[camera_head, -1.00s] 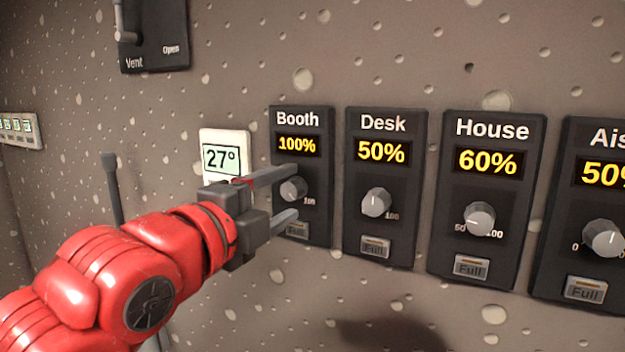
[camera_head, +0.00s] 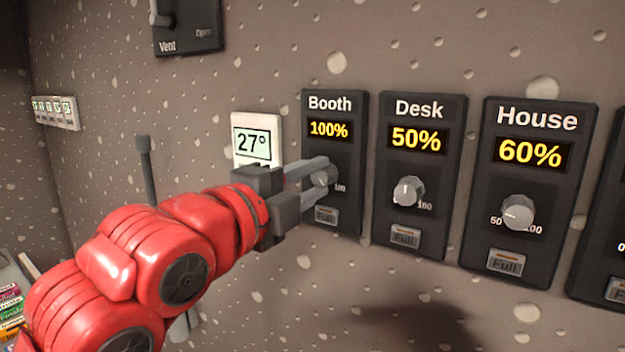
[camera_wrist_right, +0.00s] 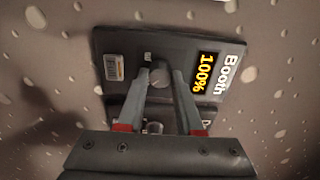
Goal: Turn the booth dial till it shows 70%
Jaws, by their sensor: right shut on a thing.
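The dark Booth panel (camera_head: 348,200) is on the wall, and its yellow display (camera_head: 329,130) reads 100%. Its round grey dial (camera_head: 321,175) sits below the display, partly hidden by my fingers. My right gripper (camera_head: 325,178) reaches in from the left and is shut on the dial, one finger on each side. In the right wrist view the panel lies turned sideways, with the dial (camera_wrist_right: 158,75) between the fingertips and the 100% display (camera_wrist_right: 206,72) to the right. My left gripper is not in view.
A thermostat (camera_head: 252,128) reading 27° is just left of the Booth panel. The Desk panel (camera_head: 443,180) at 50% and House panel (camera_head: 570,150) at 60% are to its right. A grey Full button (camera_head: 326,216) sits just below the Booth dial, close to the lower finger.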

